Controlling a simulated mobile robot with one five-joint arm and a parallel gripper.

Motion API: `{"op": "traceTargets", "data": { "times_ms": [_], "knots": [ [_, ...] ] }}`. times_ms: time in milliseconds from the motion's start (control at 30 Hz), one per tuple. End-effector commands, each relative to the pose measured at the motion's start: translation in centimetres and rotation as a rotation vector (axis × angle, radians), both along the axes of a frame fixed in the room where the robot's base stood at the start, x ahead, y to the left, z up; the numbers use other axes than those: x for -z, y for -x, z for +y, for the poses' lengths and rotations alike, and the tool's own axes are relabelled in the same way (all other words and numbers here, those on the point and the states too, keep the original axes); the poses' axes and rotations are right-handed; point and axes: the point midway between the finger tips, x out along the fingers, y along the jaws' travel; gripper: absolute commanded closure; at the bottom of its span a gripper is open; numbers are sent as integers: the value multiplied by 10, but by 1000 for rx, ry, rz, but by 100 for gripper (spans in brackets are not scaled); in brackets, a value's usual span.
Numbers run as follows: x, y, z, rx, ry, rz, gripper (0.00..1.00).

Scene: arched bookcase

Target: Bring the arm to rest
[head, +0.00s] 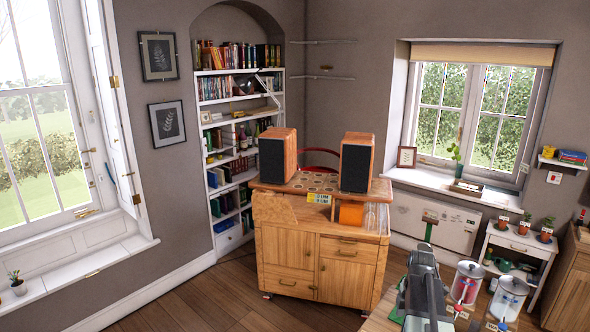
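My arm rises from the bottom edge at the right of the middle in the head view, seen from behind. Its dark grey links point away from the camera, toward the white panel under the window. My gripper (423,254) is at the far end of the arm, small and mostly hidden by the links, so I cannot tell whether its fingers are open or shut. A green upright piece with a brown block on top (430,219) shows just above the arm's end. I cannot tell whether the gripper holds it or it stands behind.
A wooden cabinet (345,267) with two speakers (277,155) (356,162) stands left of my arm. Lidded jars (467,283) (508,297) stand close at the right. A white side table (516,243) bears potted plants. An arched bookcase (237,138) is behind. Floor (215,298) is clear at front left.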

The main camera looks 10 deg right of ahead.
Motion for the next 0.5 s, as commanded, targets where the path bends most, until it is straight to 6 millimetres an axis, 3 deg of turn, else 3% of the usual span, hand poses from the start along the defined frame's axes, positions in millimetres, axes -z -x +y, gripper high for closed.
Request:
{"op": "traceTargets", "data": {
  "times_ms": [33,167,300,400,500],
  "knots": [
    [32,-15,45,-43,0,0,0],
    [69,-40,149,-48,0,1,0],
    [105,-40,252,75,0,1,0],
    [125,-27,314,264,0,2,0],
    [130,-13,342,514,-1,2,0]
  ]
}}
